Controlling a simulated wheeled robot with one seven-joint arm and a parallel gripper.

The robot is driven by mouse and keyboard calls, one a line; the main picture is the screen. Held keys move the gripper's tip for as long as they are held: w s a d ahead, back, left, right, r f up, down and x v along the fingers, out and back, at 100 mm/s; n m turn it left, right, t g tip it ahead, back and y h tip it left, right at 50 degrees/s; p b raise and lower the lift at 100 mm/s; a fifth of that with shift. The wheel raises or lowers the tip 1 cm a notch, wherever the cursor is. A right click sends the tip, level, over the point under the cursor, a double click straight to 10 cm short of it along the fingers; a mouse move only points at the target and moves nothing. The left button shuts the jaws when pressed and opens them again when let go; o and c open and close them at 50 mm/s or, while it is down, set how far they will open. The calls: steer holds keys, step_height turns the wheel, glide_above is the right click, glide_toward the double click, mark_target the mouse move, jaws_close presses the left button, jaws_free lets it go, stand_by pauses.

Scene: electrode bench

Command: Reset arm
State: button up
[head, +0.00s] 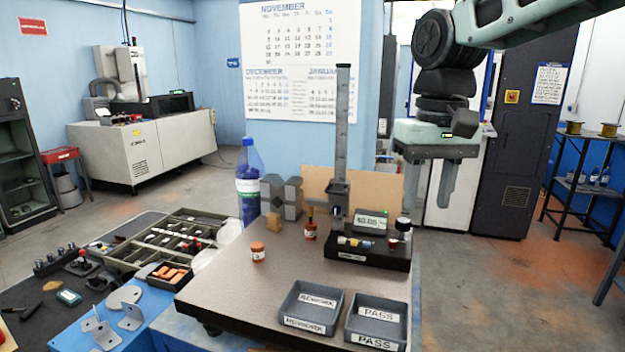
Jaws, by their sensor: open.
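My gripper (428,182) hangs from my arm at the upper right, fingers pointing down. Its two fingers are apart with nothing between them. It is right of the granite-like bench top (222,290) and clear of the things on it. On the bench stands a black test stand (372,258) with a tall grey column (342,130) and a display (370,222).
Two grey trays, one labelled REWORK (290,307) and one labelled PASS (359,325), sit empty at the front. A blue bottle (248,185) and dark blocks (283,198) stand at the back left. A parts organiser (150,262) lies on the left bench.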

steer(key=s+a+f+n, duration=0.1)
steer(key=s+f+n, duration=0.2)
steer(key=s+f, duration=0.5)
steer(key=s+a+f+n, duration=0.2)
steer(key=s+f, duration=0.6)
steer(key=s, duration=0.7)
steer(key=shift+n, duration=0.6)
steer(key=shift+c, duration=0.2)
